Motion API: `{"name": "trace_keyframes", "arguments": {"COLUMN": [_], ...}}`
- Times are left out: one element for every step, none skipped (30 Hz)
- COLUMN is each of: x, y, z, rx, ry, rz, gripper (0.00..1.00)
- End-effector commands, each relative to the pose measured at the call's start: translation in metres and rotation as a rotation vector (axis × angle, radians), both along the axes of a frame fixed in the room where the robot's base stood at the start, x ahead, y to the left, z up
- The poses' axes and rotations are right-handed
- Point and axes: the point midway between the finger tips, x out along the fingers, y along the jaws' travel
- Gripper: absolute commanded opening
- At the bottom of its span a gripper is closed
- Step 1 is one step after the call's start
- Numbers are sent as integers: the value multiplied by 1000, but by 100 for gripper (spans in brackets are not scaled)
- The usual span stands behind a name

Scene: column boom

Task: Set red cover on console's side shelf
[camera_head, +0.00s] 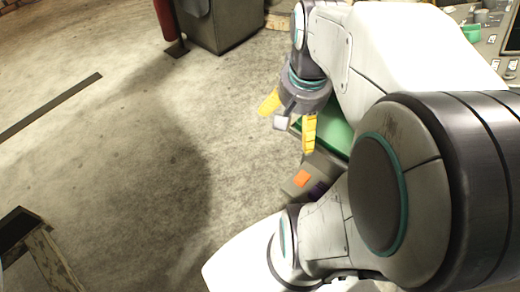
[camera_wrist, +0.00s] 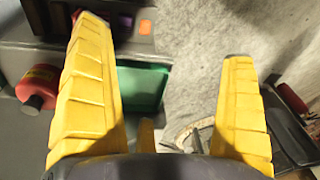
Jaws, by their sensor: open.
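My gripper (camera_head: 289,118) is open, its yellow fingers wide apart. In the wrist view the space between the fingertips (camera_wrist: 164,42) is empty. A red rounded piece (camera_wrist: 38,86), perhaps the red cover, sits on the grey console (camera_wrist: 25,125) left of the left finger. I cannot tell its full shape, and I cannot make it out in the head view. A green flat surface (camera_wrist: 143,86), perhaps the side shelf, lies at the console's edge beyond the left finger. It also shows in the head view (camera_head: 338,133), right of the gripper and partly hidden by my arm.
A grey block with an orange square (camera_head: 302,178) stands close below the gripper. A grey cabinet (camera_head: 222,22) and a red post (camera_head: 165,18) stand at the back. A console with buttons (camera_head: 490,35) is at top right. The floor at left is mostly clear.

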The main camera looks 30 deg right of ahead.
Motion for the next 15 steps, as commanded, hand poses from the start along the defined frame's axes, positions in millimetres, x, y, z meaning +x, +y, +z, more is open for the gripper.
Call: {"name": "trace_keyframes", "arguments": {"x": [0, -1, -3, -4, -6, -8, -10, -11, -14, -15, -17, -18, -19, -20, -21], "y": [20, 29, 40, 48, 55, 64, 70, 75, 81, 85, 88, 92, 94, 96, 98], "z": [-2, -3, -5, -6, -7, -8, -10, -11, -12, -13, -14, -15, -15, -16, -16], "rx": [-13, -22, -30, -37, -43, -52, -57, -62, -68, -72, -75, -80, -83, -85, -87], "ry": [-9, -15, -21, -25, -30, -37, -41, -44, -48, -51, -55, -58, -60, -62, -64], "rz": [128, 194, 277, 336, 391, 461, 507, 551, 602, 635, 667, 700, 722, 740, 759], "gripper": [100, 100, 100, 100, 100, 100, 100, 100, 100, 100, 100, 100, 100, 100, 100]}}
